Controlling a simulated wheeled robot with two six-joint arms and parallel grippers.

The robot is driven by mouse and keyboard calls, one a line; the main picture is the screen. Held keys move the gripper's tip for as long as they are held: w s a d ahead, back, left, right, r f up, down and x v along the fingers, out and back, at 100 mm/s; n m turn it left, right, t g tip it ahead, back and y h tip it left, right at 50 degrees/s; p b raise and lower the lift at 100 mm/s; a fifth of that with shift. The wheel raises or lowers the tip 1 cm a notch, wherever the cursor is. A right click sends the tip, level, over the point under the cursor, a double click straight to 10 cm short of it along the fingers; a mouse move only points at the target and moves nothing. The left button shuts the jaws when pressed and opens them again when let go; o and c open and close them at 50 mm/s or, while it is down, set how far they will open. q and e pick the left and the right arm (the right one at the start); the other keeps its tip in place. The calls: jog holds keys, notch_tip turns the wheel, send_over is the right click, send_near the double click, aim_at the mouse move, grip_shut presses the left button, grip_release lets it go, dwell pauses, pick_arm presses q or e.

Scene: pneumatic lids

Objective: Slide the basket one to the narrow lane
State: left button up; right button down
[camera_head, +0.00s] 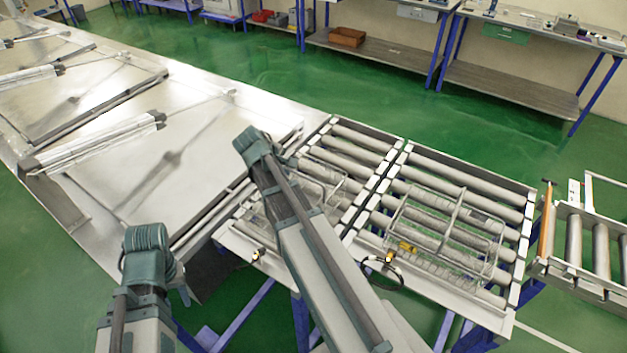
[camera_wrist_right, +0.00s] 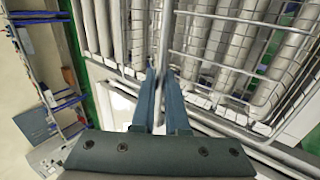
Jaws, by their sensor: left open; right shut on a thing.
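A wire basket (camera_head: 324,181) lies on the left roller lane, partly hidden behind my right arm. A second wire basket (camera_head: 445,228) with a yellow tag lies on the right roller lane. I cannot tell by label which is basket one. The left lane (camera_head: 365,139) looks narrower than the right lane (camera_head: 466,180). In the right wrist view, my right gripper (camera_wrist_right: 163,76) is shut on a thin upright-looking bar of a wire basket (camera_wrist_right: 235,45). My right gripper is hidden in the head view. My left gripper is not visible; only the left arm shows.
A broad metal table (camera_head: 130,160) lies left of the lanes. A black cable loop (camera_head: 398,281) hangs by the lanes' front edge. Another roller section (camera_head: 590,250) stands at the right, past a gap. Workbenches (camera_head: 510,90) stand at the back; the green floor between is clear.

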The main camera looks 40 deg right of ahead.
dwell(0.6)
jog(key=a, duration=0.1)
jog(key=s+a, duration=0.1)
jog(key=shift+a, duration=0.35)
jog(key=shift+s, duration=0.1)
dwell(0.3)
jog(key=c, duration=0.8)
grip_release()
jog(key=shift+c, duration=0.2)
